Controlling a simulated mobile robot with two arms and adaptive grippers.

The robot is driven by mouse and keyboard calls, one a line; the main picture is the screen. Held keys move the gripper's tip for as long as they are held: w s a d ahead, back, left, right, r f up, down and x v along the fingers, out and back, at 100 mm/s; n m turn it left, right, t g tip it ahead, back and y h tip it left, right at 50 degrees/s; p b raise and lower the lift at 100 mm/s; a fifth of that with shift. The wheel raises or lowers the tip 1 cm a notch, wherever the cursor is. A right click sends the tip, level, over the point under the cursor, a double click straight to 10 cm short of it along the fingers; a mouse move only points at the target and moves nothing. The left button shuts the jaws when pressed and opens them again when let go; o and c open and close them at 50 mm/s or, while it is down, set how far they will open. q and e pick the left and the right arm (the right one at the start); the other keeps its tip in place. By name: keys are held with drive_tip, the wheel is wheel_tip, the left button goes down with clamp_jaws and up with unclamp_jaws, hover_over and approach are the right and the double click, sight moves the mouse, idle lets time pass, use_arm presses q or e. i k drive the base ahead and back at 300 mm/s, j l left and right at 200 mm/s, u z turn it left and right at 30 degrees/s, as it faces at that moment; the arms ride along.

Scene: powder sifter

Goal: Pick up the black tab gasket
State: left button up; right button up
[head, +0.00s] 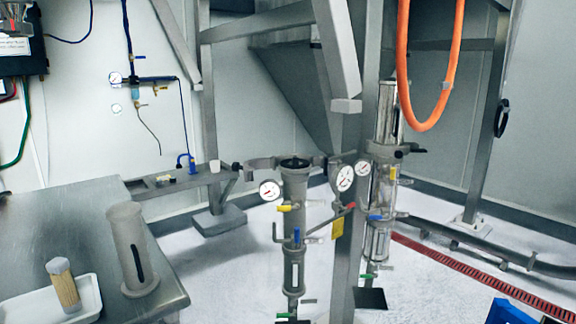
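I cannot tell for certain which thing is the black tab gasket. A dark round opening or ring (294,162) tops the upright grey sifter housing (295,215) in the middle, inside an open clamp (262,164).
A steel table (60,235) at the left bears a grey slotted cylinder (128,240) and a white tray (88,296) with a tan filter cartridge (63,282). Gauges, valves and frame posts crowd the middle. An orange hose (402,70) hangs right. A red floor grate (480,278) crosses the floor.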

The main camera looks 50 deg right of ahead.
sight(284, 163)
drive_tip(key=z, duration=1.75)
drive_tip(key=i+j, duration=0.45)
drive_tip(key=j, duration=0.25)
drive_tip(key=i+j, duration=0.25)
drive_tip(key=j+z, duration=0.05)
drive_tip(key=j, duration=0.05)
